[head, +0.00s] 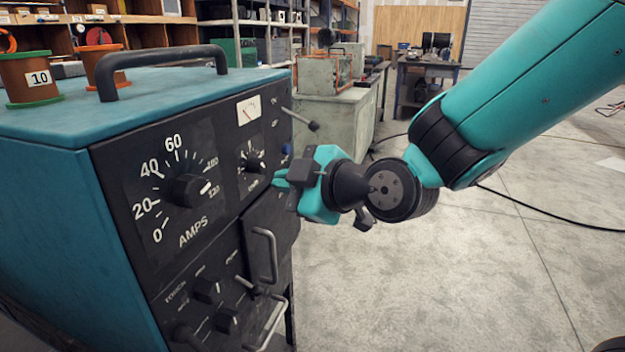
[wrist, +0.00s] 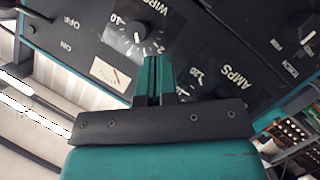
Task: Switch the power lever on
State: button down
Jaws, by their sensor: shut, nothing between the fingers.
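The power lever (head: 300,119) is a thin grey rod with a dark ball end. It sticks out from the upper right of the welder's black front panel and slants slightly down in the head view. In the wrist view the lever (wrist: 38,13) is at the top left corner, close to the OFF label; the ON label is nearby. My gripper (head: 280,180) is below the lever, in front of the panel near the small dial, and apart from the lever. The teal fingers (wrist: 152,62) are together with nothing between them.
The teal welder cabinet (head: 45,185) carries a top handle (head: 160,60) and wire spools (head: 28,78). A big AMPS knob (head: 190,190) and two bar handles (head: 265,255) stick out near my gripper. The floor (head: 420,270) to the right is open.

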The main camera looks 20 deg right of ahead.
jog(key=w+d+f+n+t+h+b, duration=0.3)
jog(key=d+f+n+t+b, duration=0.3)
jog(key=t+b, duration=0.4)
jog(key=f+t+h, duration=0.1)
jog(key=t, duration=0.1)
jog(key=shift+w+d+f+t+h, duration=0.15)
jog(key=shift+d+t+h, duration=0.15)
jog(key=shift+t, duration=0.1)
jog(key=p, duration=0.2)
send_near(304, 122)
jog(key=w+a, duration=0.2)
jog(key=a, duration=0.1)
jog(key=w+d+r, duration=0.1)
jog(key=w+d+r+b, duration=0.1)
jog(key=shift+w+d+r+b, duration=0.15)
jog(key=shift+d+r+b, duration=0.15)
jog(key=shift+r, duration=0.1)
jog(key=shift+a+r, duration=0.1)
